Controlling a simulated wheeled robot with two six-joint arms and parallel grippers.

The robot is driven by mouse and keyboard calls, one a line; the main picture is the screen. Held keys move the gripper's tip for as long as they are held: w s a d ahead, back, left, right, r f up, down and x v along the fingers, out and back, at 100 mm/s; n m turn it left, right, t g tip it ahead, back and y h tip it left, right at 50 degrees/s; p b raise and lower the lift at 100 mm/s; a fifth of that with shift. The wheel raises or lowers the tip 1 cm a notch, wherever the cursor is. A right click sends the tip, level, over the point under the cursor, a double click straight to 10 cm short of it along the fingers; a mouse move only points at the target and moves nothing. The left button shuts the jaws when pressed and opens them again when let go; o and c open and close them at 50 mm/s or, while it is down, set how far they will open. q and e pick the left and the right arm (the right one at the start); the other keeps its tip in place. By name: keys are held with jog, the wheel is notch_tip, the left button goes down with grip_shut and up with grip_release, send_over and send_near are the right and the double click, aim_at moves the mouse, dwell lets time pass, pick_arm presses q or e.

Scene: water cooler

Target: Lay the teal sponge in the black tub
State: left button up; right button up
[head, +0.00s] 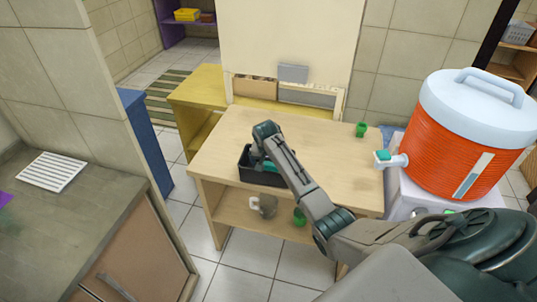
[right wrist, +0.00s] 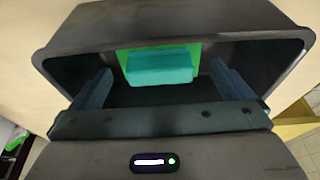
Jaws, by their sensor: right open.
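The black tub (head: 245,172) stands on the wooden table, partly hidden by my right arm. In the right wrist view the tub (right wrist: 180,22) opens in front of the camera. The teal sponge (right wrist: 160,68) is inside it, toward the far wall, with a bright green part (right wrist: 190,50) behind it. A bit of teal also shows in the tub in the head view. My right gripper (head: 258,160) reaches down into the tub. Its fingers (right wrist: 160,75) are spread wide, with clear gaps on both sides of the sponge. My left gripper is out of view.
An orange water cooler (head: 465,140) with a white lid stands right of the table. A green cup (head: 361,129) is at the tabletop's far right. A grey mug (head: 265,205) and another green cup (head: 299,217) are on the lower shelf. The tabletop's middle right is clear.

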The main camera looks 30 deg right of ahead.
jog(key=v, duration=0.9)
jog(key=shift+b, duration=0.4)
